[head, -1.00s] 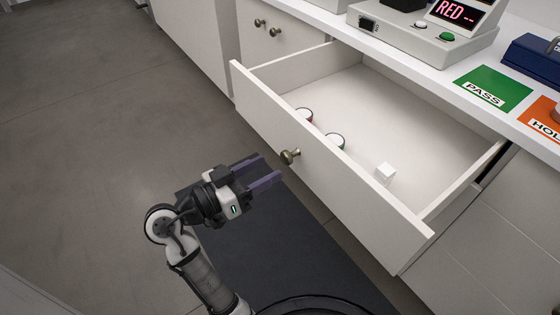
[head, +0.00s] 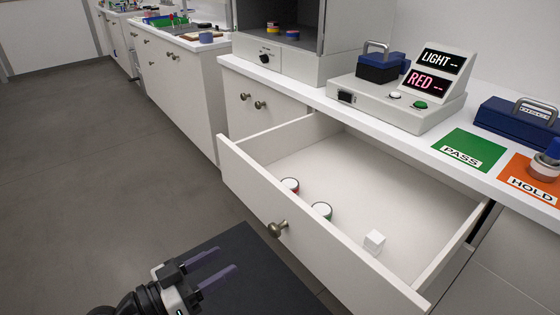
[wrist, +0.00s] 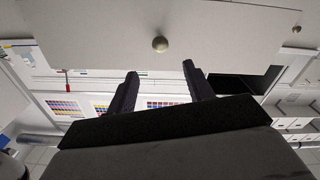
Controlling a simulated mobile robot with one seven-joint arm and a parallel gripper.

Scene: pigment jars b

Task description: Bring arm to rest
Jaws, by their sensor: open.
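My gripper (head: 210,270) is open and empty at the bottom of the head view, over the dark floor mat and in front of the open drawer. Its two fingers stand apart, with nothing between them. In the wrist view my gripper (wrist: 160,85) points at the drawer front, and the round knob (wrist: 160,44) appears beyond the fingertips, not touched. In the head view the knob (head: 278,229) sits to the right of the fingertips. The rest of my arm is mostly out of the head view.
Above are the green PASS mat (head: 462,150), the orange HOLD mat (head: 530,180) with a jar (head: 545,165), and a device with a RED display (head: 427,83). Floor at left is clear.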

